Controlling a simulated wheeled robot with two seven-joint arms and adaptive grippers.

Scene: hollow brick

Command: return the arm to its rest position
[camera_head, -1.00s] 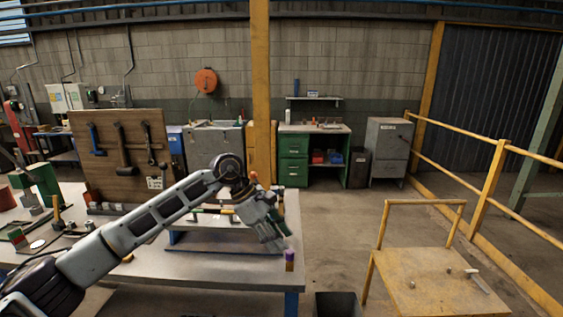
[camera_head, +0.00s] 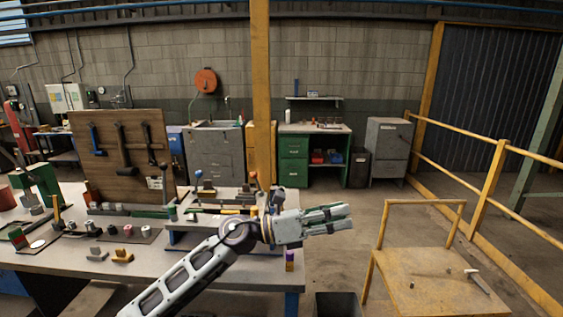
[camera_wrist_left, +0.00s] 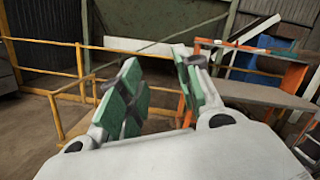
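My left gripper (camera_head: 350,217) is held out past the right end of the workbench, pointing right in the head view. Its two fingers show apart with nothing between them. The left wrist view shows the same gripper (camera_wrist_left: 160,88) with its green finger pads spread and empty. My left arm (camera_head: 190,275) comes up from the bottom of the head view, over the bench's front edge. My right gripper is not in view.
The workbench (camera_head: 60,258) carries several small parts and an upright tool board (camera_head: 105,178). A yellow cart (camera_head: 440,295) stands to the right. Open floor (camera_head: 345,255) lies between them.

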